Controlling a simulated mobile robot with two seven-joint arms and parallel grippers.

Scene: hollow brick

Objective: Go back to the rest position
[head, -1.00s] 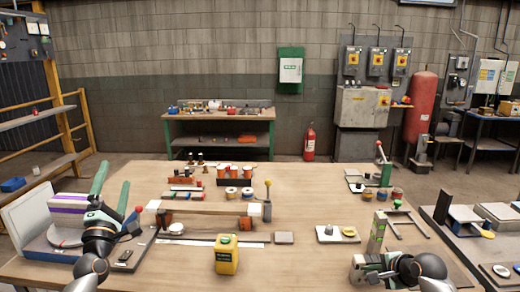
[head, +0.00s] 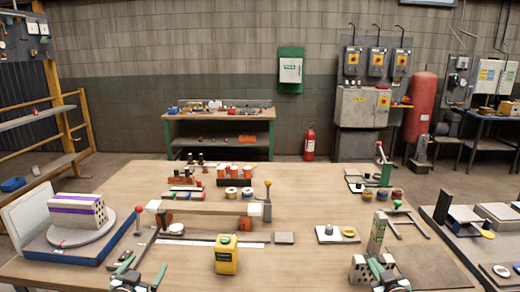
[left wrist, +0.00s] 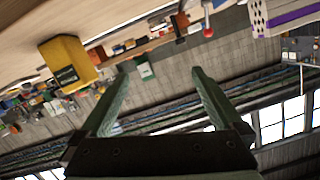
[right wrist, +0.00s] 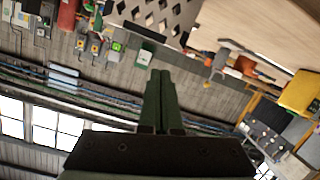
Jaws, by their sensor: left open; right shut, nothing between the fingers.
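My left gripper (head: 143,266) is low at the front left of the table, right of the blue turntable base. In the left wrist view its two green fingers (left wrist: 158,76) stand wide apart with nothing between them. My right gripper (head: 379,266) is at the front right, beside a grey brick with holes (head: 358,268). In the right wrist view its fingers (right wrist: 161,74) are together and empty. A white hollow brick with a purple stripe (head: 80,208) lies on the grey round turntable (head: 82,236). It also shows at the top right of the left wrist view (left wrist: 282,16).
A yellow canister (head: 226,256) stands at the front middle between my grippers. A wooden beam on supports (head: 205,208), a red-knobbed lever (head: 138,218) and a tall block (head: 377,232) stand behind. The wooden table (head: 310,268) is bare between canister and right gripper.

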